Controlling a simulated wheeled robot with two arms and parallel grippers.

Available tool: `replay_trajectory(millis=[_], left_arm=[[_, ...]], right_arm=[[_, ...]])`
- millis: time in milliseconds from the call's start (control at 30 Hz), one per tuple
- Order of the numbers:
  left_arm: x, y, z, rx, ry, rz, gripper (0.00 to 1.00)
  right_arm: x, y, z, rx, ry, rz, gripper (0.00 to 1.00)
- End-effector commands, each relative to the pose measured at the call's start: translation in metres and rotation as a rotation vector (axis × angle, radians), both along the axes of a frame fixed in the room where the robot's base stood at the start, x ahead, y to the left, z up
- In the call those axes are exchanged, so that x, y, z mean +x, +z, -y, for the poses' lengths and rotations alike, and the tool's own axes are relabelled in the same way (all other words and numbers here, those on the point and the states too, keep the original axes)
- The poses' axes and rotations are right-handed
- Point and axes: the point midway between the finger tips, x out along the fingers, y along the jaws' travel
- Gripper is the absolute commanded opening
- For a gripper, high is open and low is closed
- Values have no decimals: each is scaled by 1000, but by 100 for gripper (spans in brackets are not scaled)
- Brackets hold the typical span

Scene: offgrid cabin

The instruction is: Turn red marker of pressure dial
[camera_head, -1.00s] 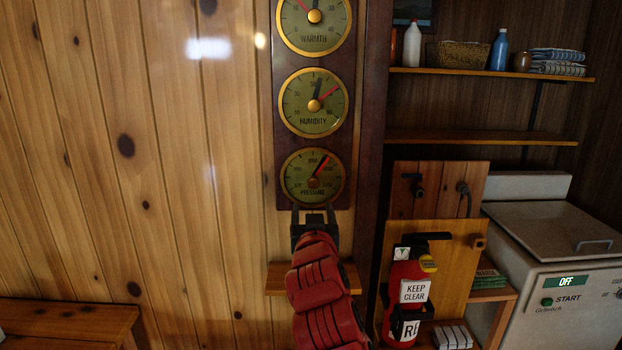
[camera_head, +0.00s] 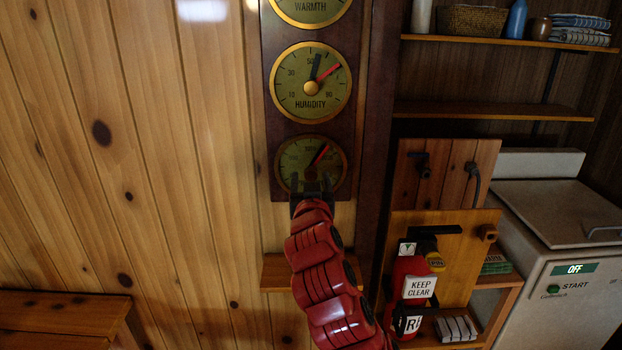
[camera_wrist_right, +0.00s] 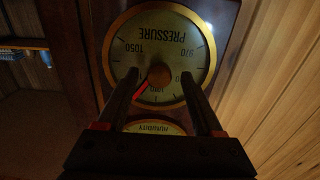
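The pressure dial (camera_head: 299,157) is the lowest of the gold-rimmed round dials on the dark wall board. Its red marker (camera_head: 321,154) points up and right from the centre. In the right wrist view the dial (camera_wrist_right: 160,32) appears upside down, with the red marker (camera_wrist_right: 142,89) running down-left from the brass centre knob (camera_wrist_right: 159,74). My right gripper (camera_head: 312,182) is in front of the dial's lower part. In the wrist view its open fingers (camera_wrist_right: 160,76) appear on either side of the knob; I cannot tell whether they touch anything. My left gripper is not in view.
The humidity dial (camera_head: 311,84) sits above. A small wooden ledge (camera_head: 277,274) is below the dials. A fire extinguisher (camera_head: 408,275), shelves (camera_head: 500,112) and a white appliance (camera_head: 550,220) are at the right. The plank wall at left is clear.

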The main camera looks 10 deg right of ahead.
Motion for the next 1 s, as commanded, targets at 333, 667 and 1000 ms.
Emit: replay_trajectory(millis=[333,667,1000], left_arm=[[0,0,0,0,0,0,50],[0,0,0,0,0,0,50],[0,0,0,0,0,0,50]], right_arm=[[0,0,0,0,0,0,4],[0,0,0,0,0,0,0],[0,0,0,0,0,0,0]])
